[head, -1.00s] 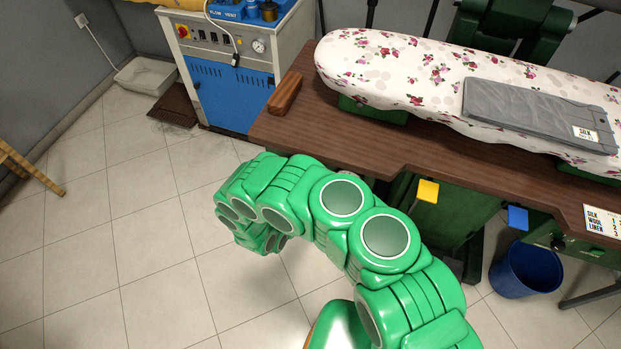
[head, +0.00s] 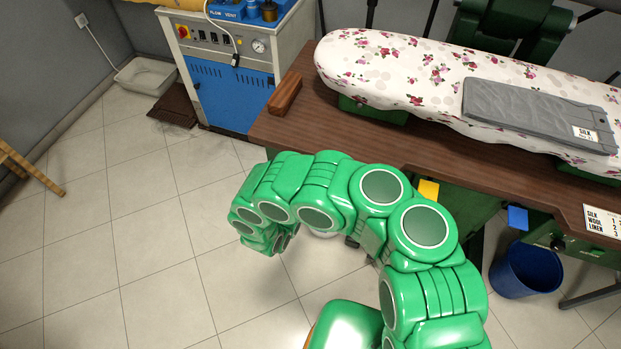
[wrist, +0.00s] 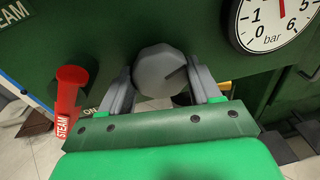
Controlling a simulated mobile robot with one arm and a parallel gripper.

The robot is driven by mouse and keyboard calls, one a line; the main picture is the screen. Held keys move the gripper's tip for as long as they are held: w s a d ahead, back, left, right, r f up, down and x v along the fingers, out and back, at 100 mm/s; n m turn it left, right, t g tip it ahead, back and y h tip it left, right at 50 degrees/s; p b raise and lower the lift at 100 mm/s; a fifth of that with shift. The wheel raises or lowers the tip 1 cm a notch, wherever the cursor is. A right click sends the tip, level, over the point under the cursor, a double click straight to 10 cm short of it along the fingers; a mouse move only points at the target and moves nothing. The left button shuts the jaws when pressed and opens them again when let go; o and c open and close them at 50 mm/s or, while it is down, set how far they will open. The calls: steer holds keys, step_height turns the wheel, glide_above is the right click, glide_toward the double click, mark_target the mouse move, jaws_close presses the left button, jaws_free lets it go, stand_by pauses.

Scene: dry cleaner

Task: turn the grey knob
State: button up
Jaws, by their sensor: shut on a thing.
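The grey knob (wrist: 162,72) is on a dark green panel in the wrist view. It is round and faceted, with a dark pointer line towards its right side. My gripper (wrist: 163,90) has one grey finger on each side of the knob and is shut on it. In the head view my green arm hides the gripper and the grey knob.
A red STEAM lever (wrist: 70,95) stands left of the knob. A pressure gauge (wrist: 272,18) marked bar is at upper right. In the head view are the brown table (head: 440,148), floral ironing board (head: 400,70) and a blue bin (head: 527,270).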

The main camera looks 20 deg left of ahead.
steer(key=shift+d, duration=0.1)
stand_by(0.3)
steer(key=o, duration=1)
steer(key=shift+o, duration=0.2)
steer(key=s, duration=0.7)
steer(key=shift+s+a+r, duration=0.3)
steer(key=shift+s+a, duration=0.1)
steer(key=shift+d, duration=0.1)
